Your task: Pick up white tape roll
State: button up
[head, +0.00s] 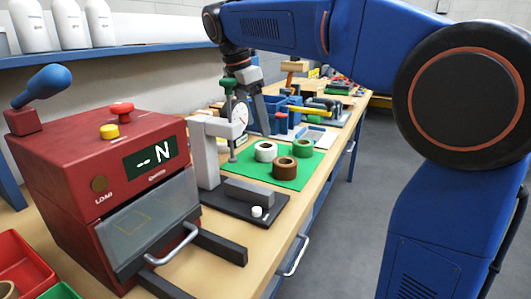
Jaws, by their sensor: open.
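The white tape roll (265,151) stands on a green mat (291,182) on the workbench, its round hole facing up. A brown tape roll (285,169) is close in front of it, and a green tape roll (303,147) is to its right. My gripper (248,110) hangs from my blue arm behind the white roll and a little to its left in the picture. The white roll appears apart from the gripper.
A red machine (115,185) with a lever and clear front fills the left. Blue bins (286,113) and tools lie behind. The bench's right edge borders open floor (350,230).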

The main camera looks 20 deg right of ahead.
aim_at(266, 146)
jog(key=x, duration=0.3)
jog(key=shift+d+f, duration=0.15)
jog(key=shift+f, duration=0.2)
jog(key=shift+s+d+x, duration=0.1)
jog(key=shift+d+x, duration=0.05)
jog(key=shift+x, duration=1.15)
jog(key=shift+s+d+x, duration=0.1)
jog(key=shift+x, duration=1.25)
jog(key=shift+r, duration=0.1)
jog(key=c, duration=1.2)
